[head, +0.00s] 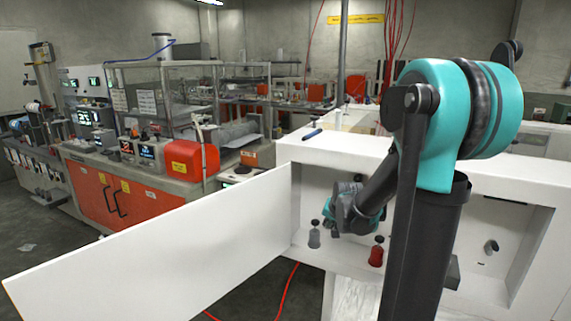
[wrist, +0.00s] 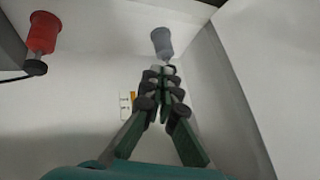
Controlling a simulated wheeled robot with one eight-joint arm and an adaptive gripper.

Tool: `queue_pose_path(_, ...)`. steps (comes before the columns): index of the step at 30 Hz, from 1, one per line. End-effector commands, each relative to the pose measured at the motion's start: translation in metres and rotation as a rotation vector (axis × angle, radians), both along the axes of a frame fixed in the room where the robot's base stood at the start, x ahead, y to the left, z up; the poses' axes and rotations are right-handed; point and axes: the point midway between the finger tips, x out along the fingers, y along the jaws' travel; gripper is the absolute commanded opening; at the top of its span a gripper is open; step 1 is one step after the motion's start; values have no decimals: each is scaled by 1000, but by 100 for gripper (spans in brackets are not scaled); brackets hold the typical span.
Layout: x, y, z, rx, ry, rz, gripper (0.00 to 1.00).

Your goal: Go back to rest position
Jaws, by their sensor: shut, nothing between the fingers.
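My gripper (head: 331,222) is inside the open white cabinet (head: 350,149), with my arm reaching down into it. In the wrist view my gripper (wrist: 162,72) has its fingers closed together with nothing between them. A grey bottle (head: 314,239) with a dark top stands on the cabinet floor just left of the gripper. The grey bottle also shows just beyond the fingertips in the wrist view (wrist: 162,42); I cannot tell if they touch. A red bottle (head: 376,256) stands to the right, and shows at the upper left in the wrist view (wrist: 42,35).
The white cabinet door (head: 160,250) is swung wide open to the left. A side wall of the cabinet is close to my gripper. A blue pen-like object (head: 312,134) lies on the cabinet top. A red cable (head: 285,290) lies on the floor. Lab benches stand behind.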

Motion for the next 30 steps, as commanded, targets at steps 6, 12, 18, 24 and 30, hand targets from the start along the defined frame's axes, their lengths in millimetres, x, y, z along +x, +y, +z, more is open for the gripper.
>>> queue_pose_path(6, -108, -8, -13, -113, 94, 127, 0)
queue_pose_path(12, -198, -14, -35, -200, 178, 242, 0)
queue_pose_path(18, -252, -18, -54, -251, 233, 320, 0)
queue_pose_path(24, -266, -19, -60, -264, 249, 342, 0)
queue_pose_path(30, -265, -19, -60, -264, 248, 341, 0)
